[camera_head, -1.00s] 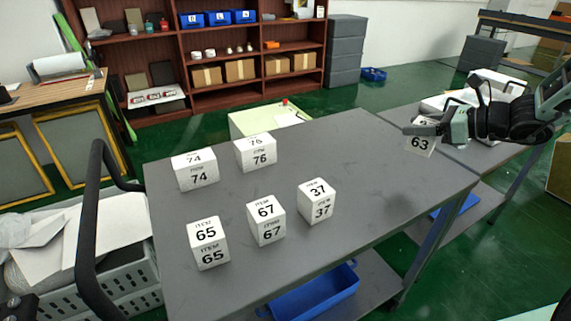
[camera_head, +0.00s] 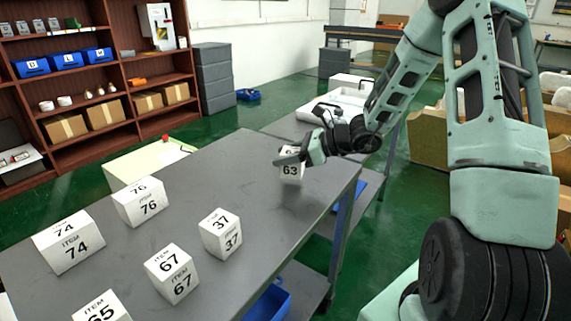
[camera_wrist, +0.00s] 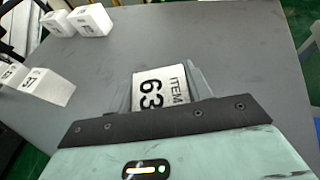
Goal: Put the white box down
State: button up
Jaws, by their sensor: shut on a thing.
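The white box marked 63 (camera_head: 290,171) is in my gripper (camera_head: 291,160), at the right end of the grey table (camera_head: 190,187). In the wrist view the box (camera_wrist: 160,87) sits between the two fingers of my gripper (camera_wrist: 163,88), which is shut on it. Its "ITEM 63" label faces the wrist camera. A darker patch shows on the tabletop just below the box in the head view. I cannot tell whether its bottom touches the table.
Boxes 37 (camera_head: 220,234), 67 (camera_head: 171,274), 76 (camera_head: 141,203), 74 (camera_head: 69,241) and 65 (camera_head: 101,306) stand on the table's left and near parts. The tabletop around box 63 is clear. A pale low table (camera_head: 148,165) stands behind.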

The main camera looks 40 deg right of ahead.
jog(key=shift+f, duration=1.15)
jog(key=shift+f, duration=0.2)
jog(key=o, duration=1)
jog(key=shift+c, duration=0.2)
jog(key=shift+r, duration=0.1)
